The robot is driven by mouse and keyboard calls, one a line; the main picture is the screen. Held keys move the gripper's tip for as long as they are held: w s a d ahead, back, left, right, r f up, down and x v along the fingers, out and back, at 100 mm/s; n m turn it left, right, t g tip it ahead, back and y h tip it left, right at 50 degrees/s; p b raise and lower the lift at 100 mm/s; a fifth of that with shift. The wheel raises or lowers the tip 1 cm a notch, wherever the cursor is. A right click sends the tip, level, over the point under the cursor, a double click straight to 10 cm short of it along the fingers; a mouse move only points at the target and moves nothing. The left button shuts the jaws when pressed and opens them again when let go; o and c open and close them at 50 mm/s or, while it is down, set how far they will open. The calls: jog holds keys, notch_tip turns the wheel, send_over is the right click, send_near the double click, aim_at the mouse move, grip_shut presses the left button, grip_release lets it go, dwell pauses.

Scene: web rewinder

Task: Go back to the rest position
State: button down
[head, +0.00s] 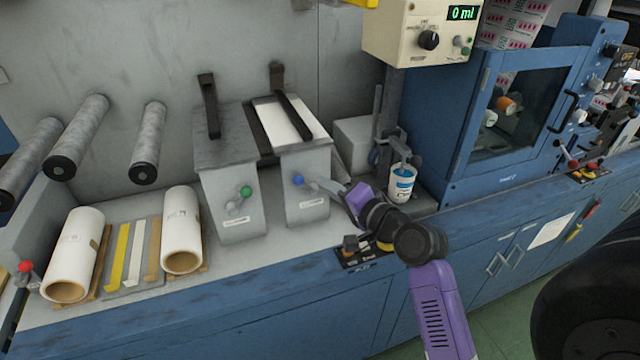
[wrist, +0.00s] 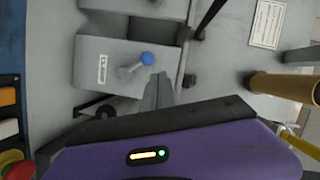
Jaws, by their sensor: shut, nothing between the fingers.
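My gripper (head: 331,189) is at the end of my purple and black arm, in front of the right grey box (head: 307,187) on the blue machine bench. Its fingers are together with nothing between them. They lie close to the box's blue-knobbed lever (head: 298,180); I cannot tell whether they touch it. In the wrist view the closed fingers (wrist: 163,92) point toward the same blue knob (wrist: 147,58) on the grey box face.
A green-knobbed box (head: 226,185) stands to the left. A white and blue cup (head: 402,184) stands right of my gripper, below a dispenser reading 0 ml (head: 425,30). A button panel (head: 357,252) is below my wrist. White rolls (head: 181,230) lie at left.

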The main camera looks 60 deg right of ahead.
jog(key=shift+r, duration=0.1)
dwell(0.6)
jog(key=s+a+f+n+y, duration=0.2)
jog(key=s+a+n, duration=0.4)
jog(key=a, duration=0.5)
jog(key=s+a+f+n+y, duration=0.2)
jog(key=s+a+n, duration=0.4)
jog(key=a, duration=0.5)
jog(key=s+a+f+n+y, duration=0.2)
jog(key=s+a+n, duration=0.4)
jog(key=a, duration=0.5)
jog(key=shift+s+a+n+y, duration=0.35)
jog(key=shift+n+y, duration=0.25)
jog(key=shift+f, duration=0.1)
